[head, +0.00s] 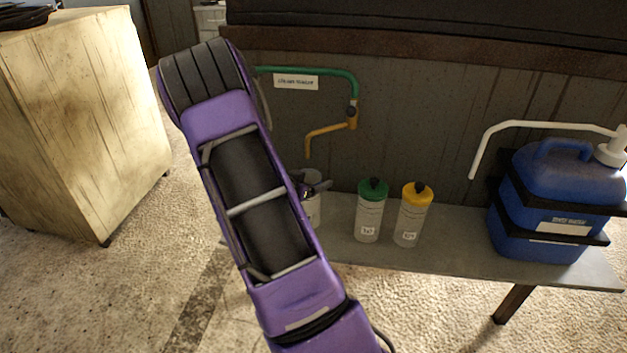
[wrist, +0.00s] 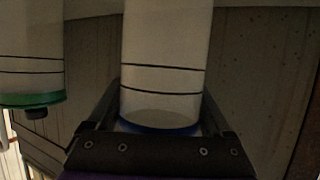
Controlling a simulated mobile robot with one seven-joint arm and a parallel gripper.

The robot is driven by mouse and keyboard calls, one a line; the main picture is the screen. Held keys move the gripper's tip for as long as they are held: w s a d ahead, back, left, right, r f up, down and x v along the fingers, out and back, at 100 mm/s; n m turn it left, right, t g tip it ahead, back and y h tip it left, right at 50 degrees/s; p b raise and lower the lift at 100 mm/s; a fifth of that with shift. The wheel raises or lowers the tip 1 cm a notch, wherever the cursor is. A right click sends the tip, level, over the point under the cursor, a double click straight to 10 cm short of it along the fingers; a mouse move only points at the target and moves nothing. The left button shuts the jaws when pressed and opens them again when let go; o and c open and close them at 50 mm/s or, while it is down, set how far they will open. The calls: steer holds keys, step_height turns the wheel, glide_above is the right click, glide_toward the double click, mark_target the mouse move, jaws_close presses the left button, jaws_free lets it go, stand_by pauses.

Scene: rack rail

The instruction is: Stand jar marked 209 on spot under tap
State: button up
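A pale jar (head: 313,209) stands on or just over the grey shelf, partly hidden behind my purple arm. My gripper (head: 316,186) is at its upper part. In the wrist view, which is upside down, my gripper (wrist: 161,100) has a finger on each side of this jar (wrist: 163,60); its blue lid or rim (wrist: 158,128) shows near the palm. I see no clear gap, but cannot tell if the fingers press on it. Its number is not visible. The tap's yellow spout (head: 309,148) hangs just above the jar. The spot under it is hidden.
A green-lidded jar (head: 369,214) and a yellow-lidded jar (head: 412,218) stand to the right; their small labels are unclear. The green-lidded jar also shows in the wrist view (wrist: 30,65). A blue canister (head: 560,180) with a white spout is further right. Shelf (head: 455,232) is clear between.

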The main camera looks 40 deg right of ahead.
steer(key=shift+o, duration=0.8)
steer(key=shift+a, duration=0.1)
